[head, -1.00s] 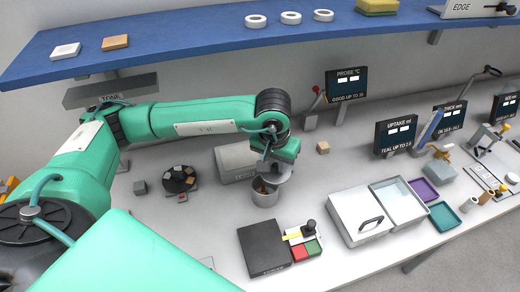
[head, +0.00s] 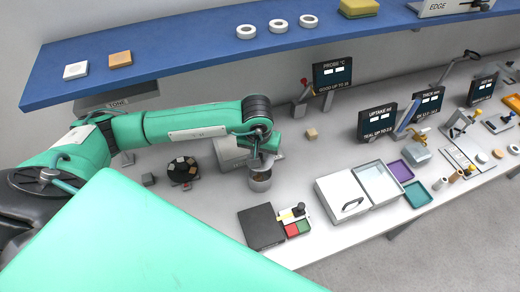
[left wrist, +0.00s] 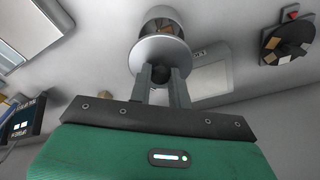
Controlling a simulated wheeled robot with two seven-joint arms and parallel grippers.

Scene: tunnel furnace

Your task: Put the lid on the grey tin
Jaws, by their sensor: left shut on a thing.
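The grey tin (head: 260,183) stands upright on the bench, with its open mouth and brownish contents partly visible. My left gripper (head: 264,153) is shut on the knob of the round grey lid (head: 268,162) and holds it just above the tin's mouth. In the left wrist view the lid (left wrist: 158,50) shows as a pale disc at my fingertips (left wrist: 162,73), with the tin (left wrist: 163,18) beyond it. Part of the tin's mouth shows past the lid's edge, so the lid is not seated on the rim. My right gripper is not in view.
A grey box (head: 230,153) stands close behind the tin. A dark round carousel (head: 182,170) with small blocks is at the left. A black plate (head: 261,227) lies in front, and a white lidded case (head: 341,197) stands right. The blue shelf (head: 200,45) hangs above.

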